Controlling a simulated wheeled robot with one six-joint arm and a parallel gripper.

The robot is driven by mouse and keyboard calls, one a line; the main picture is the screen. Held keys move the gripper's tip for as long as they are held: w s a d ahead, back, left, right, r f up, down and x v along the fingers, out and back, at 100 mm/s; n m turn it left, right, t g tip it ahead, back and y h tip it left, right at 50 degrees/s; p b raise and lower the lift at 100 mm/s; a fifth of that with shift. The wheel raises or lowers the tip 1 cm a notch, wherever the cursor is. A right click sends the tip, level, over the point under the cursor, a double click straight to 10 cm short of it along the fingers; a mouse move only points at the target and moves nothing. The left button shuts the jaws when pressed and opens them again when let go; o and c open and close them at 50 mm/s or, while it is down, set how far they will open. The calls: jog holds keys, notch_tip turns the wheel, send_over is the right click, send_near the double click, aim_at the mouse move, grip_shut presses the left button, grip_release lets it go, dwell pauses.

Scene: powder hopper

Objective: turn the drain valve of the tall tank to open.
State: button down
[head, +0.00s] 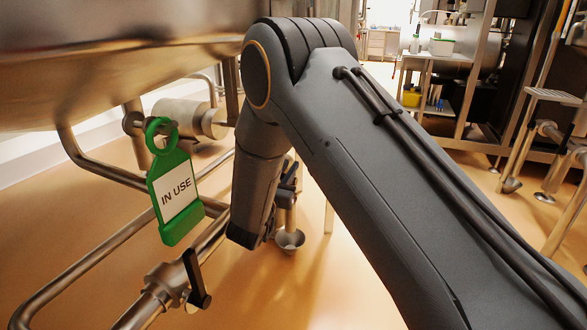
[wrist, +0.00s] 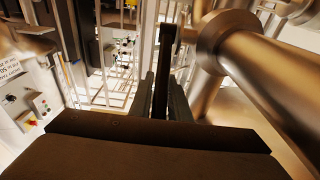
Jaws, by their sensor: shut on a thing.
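In the wrist view, my gripper (wrist: 162,92) is shut on a dark, flat valve handle (wrist: 165,52), with one finger on each side. The handle runs away from the fingers beside a thick steel pipe (wrist: 255,75) with a round collar. In the head view, a large steel tank (head: 120,50) fills the upper left, with pipes below it. My arm reaches down beside it; my fingers and the held handle cannot be made out there. Another black lever (head: 197,280) on a low pipe stands clear of my arm. Whether the held valve is open cannot be told.
A green "IN USE" tag (head: 174,190) hangs from a pipe stub under the tank, left of my arm. Pipes (head: 95,255) cross the lower left. A shelf rack (head: 440,65) stands at the back right.

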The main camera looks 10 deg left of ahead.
jog(key=c, duration=1.7)
grip_release()
jog(key=shift+o, duration=0.2)
notch_tip(320, 180, up, 10)
jog(key=p, duration=0.3)
